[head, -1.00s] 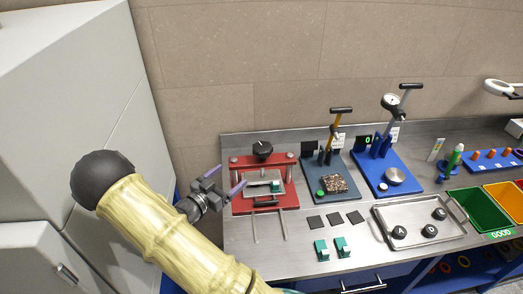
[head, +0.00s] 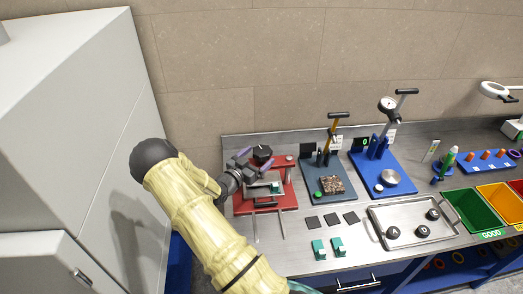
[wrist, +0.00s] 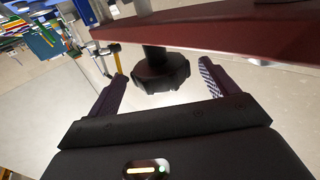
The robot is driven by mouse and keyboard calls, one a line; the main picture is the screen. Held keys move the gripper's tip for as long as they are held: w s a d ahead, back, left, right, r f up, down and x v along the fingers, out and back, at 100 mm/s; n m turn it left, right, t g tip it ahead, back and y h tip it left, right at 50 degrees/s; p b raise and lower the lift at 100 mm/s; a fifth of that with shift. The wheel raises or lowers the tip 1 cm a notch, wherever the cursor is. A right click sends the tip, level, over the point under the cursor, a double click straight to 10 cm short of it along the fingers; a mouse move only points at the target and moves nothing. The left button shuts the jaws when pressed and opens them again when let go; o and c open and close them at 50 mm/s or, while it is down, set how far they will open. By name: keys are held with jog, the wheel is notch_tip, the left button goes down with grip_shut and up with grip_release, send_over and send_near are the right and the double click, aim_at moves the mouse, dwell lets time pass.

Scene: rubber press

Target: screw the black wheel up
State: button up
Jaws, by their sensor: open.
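The black wheel (head: 262,154) sits on top of the red press (head: 284,200) at the left end of the bench. In the wrist view the knobbed wheel (wrist: 158,72) hangs on a dark stem at the red crossbar (wrist: 235,30). My gripper (head: 246,158) is at the press, close to the wheel. In the wrist view its two purple fingers are open, one on each side of the wheel, with visible gaps. The wheel appears just ahead of or between the fingertips, not gripped. A teal piece (head: 275,187) lies in the press. My arm hides the press's left side.
A grey stand (head: 330,190) with a yellow post and a blue gauge stand (head: 388,178) are right of the press. Black squares (head: 331,219), teal blocks (head: 319,249) and a metal tray (head: 415,222) are in front. Cabinets (head: 60,120) stand left.

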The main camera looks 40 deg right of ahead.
jog(key=shift+p+x, duration=0.35)
jog(key=shift+x, duration=1.05)
jog(key=c, duration=1)
